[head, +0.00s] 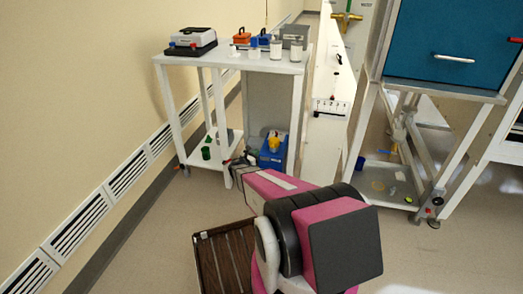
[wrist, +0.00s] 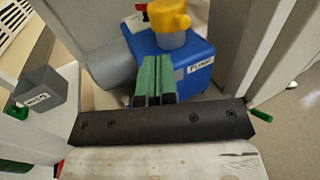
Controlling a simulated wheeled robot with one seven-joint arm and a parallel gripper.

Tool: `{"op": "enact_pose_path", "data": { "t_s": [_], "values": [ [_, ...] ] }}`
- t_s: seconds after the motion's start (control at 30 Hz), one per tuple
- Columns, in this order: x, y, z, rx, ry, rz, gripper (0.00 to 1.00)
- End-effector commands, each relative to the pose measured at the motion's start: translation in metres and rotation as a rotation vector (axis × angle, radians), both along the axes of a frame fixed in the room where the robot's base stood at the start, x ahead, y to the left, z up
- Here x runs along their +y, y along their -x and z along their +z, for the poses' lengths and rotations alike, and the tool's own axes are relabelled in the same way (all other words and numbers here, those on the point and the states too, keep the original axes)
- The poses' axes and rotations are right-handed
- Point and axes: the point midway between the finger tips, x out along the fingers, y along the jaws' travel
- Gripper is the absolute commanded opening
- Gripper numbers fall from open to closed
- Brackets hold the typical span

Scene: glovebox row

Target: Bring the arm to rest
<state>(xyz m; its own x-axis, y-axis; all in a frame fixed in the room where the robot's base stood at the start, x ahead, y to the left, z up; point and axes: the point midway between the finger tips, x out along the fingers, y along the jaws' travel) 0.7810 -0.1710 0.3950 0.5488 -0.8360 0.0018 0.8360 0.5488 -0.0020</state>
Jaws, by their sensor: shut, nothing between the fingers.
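My gripper (wrist: 156,76) shows in the wrist view as two green fingers pressed together in front of a dark bar, with nothing between them. They point toward a blue container (wrist: 190,55) with a yellow top, which looks a little beyond them. I cannot tell the exact gap. In the head view my pink and black arm reaches forward and low, toward the lower part of a white bench. The fingers cannot be made out clearly there. The blue container (head: 272,156) stands low by the bench's right legs.
The white bench (head: 230,59) carries a scale (head: 190,40), jars and small boxes. Its legs stand close around my gripper. A grey labelled block (wrist: 40,86) is at the left in the wrist view. A blue cabinet (head: 440,50) on a white frame stands right. Open floor lies at lower right.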

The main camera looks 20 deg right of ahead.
Motion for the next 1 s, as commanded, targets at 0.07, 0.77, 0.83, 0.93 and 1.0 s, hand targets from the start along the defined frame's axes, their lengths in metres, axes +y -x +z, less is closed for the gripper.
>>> {"op": "enact_pose_path", "data": {
  "t_s": [0.07,0.77,0.83,0.93,1.0],
  "values": [
    [0.01,0.007,0.001,0.001,0.001,0.002,0.0],
    [0.011,0.089,0.052,-0.248,-0.42,-0.286,0.0],
    [0.013,0.109,0.062,-0.316,-0.534,-0.372,0.0],
    [0.02,0.139,0.076,-0.418,-0.7,-0.504,0.0],
    [0.028,0.16,0.084,-0.488,-0.814,-0.604,0.0]
  ]
}}
